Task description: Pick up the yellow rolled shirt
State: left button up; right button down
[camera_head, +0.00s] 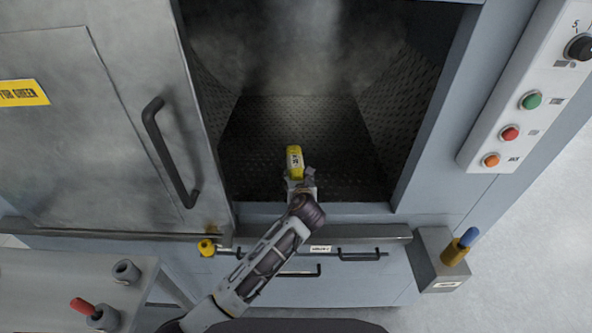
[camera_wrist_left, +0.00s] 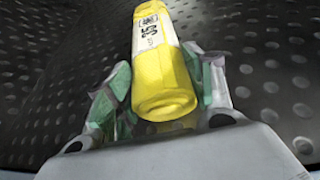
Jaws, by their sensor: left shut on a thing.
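The yellow rolled shirt (camera_head: 294,160) is a small yellow roll with a white printed label. It is inside the dark washer chamber, near its front opening. In the left wrist view the roll (camera_wrist_left: 166,88) lies between the green-padded fingers. My left gripper (camera_head: 298,180) reaches in through the opening and is shut on the roll's near end; the fingers also show in the left wrist view (camera_wrist_left: 165,85). I cannot tell whether the roll touches the chamber floor. My right gripper is not in view.
The chamber floor (camera_head: 345,180) is dark, studded and otherwise bare. A grey sliding door (camera_head: 80,140) with a black handle stands at the left. A control panel (camera_head: 525,95) with coloured buttons is at the right. A side table (camera_head: 60,285) stands at the lower left.

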pick_arm(q)
jog(key=shift+r, duration=0.15)
jog(key=shift+r, duration=4.9)
